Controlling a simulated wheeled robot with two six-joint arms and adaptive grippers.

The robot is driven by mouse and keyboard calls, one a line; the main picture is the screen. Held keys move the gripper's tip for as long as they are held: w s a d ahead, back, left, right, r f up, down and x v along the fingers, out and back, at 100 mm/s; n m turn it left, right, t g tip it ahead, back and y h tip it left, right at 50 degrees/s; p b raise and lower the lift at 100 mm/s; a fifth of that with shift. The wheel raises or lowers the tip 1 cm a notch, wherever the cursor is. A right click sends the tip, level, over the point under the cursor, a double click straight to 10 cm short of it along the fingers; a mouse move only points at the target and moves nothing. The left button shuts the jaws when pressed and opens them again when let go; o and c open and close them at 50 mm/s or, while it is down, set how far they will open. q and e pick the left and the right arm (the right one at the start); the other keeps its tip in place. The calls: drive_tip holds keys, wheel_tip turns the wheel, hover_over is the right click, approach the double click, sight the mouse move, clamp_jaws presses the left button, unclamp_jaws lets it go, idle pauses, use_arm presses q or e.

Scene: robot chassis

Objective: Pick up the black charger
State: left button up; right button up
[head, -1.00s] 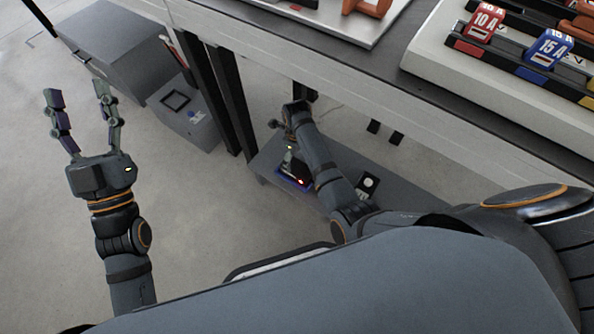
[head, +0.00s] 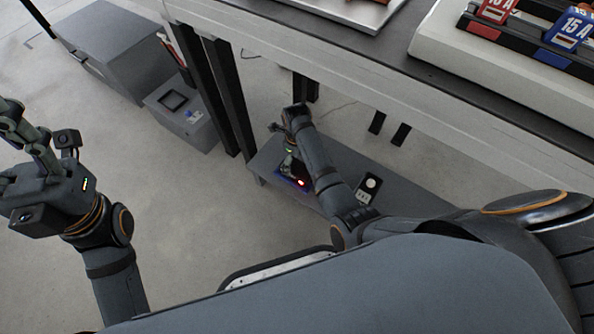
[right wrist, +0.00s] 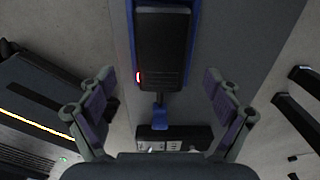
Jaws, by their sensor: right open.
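The black charger (right wrist: 162,48), a dark block with a red light on its side, lies on a blue-edged base in the right wrist view. In the head view its red light (head: 300,182) shows beside my right forearm, which hides part of it. My right gripper (right wrist: 160,84) is open, its fingers apart to either side of the charger's near end, with nothing between them gripped. In the head view the right gripper (head: 289,150) is over the low shelf. My left gripper (head: 28,145) is at the left edge, partly cut off, far from the charger.
A blue plug (right wrist: 160,116) and a dark socket block (right wrist: 178,137) sit below the charger in the right wrist view. The low grey shelf (head: 400,195) carries a small device with a white dial (head: 371,184). The workbench (head: 420,100) overhangs it; dark posts (head: 228,95) stand left.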

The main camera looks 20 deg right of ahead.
sight(297, 167)
wheel_tip(297, 167, down, 6)
drive_tip(key=b, duration=0.8)
drive_tip(key=shift+w+d+r, duration=0.1)
drive_tip(key=shift+r, duration=0.3)
drive_tip(key=shift+c, duration=0.3)
